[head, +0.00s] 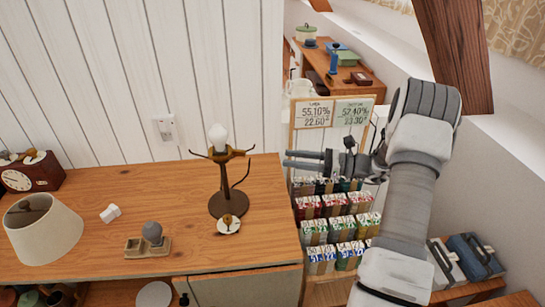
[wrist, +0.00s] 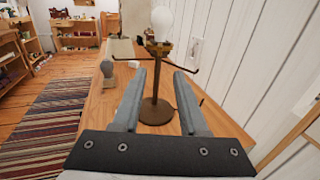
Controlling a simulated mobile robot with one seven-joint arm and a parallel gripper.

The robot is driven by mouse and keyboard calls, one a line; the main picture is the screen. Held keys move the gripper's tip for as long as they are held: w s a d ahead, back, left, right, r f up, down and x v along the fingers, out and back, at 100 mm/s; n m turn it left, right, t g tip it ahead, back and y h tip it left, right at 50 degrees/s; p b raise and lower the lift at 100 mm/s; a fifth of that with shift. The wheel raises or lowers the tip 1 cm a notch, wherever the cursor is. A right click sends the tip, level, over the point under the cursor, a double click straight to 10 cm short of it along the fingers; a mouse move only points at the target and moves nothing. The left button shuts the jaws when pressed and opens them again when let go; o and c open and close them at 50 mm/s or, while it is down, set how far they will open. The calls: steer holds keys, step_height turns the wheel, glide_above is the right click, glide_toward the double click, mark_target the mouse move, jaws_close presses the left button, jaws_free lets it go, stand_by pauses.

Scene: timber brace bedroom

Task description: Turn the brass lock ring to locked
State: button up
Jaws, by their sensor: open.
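The lamp stand (head: 226,203) stands upright on the wooden cabinet top, with a bare white bulb (head: 217,136) and thin dark arms. A brass-coloured collar, seemingly the lock ring (wrist: 158,47), sits just under the bulb in the wrist view; its lock position is too small to tell. My gripper (head: 288,160) is open and empty, right of the lamp in the head view, apart from it and pointing toward it. In the wrist view the lamp's stem shows between and beyond my fingers. A lampshade (head: 43,230) lies tilted on the left of the top.
A white dish with a brass-coloured piece (head: 229,225) lies by the lamp base. A grey knob on a wooden block (head: 151,238), a small white piece (head: 110,213) and a clock (head: 32,173) are farther left. A rack of boxes (head: 332,230) stands below my gripper. The plank wall is behind.

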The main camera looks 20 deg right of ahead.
mark_target(239, 153)
steer(key=shift+v, duration=1.2)
steer(key=shift+w+a, duration=0.1)
steer(key=c, duration=0.4)
steer(key=shift+w+a+n+b, duration=0.15)
steer(key=shift+w+n+b, duration=0.05)
steer(key=shift+n+b, duration=0.35)
jaws_close()
steer(key=w+a+n+t+h+b, duration=0.4)
steer(key=w+a+n+b, duration=0.2)
steer(key=a+n, duration=0.6)
steer(key=shift+w+n+t, duration=0.4)
steer(key=shift+w+n, duration=0.05)
steer(key=shift+w, duration=0.4)
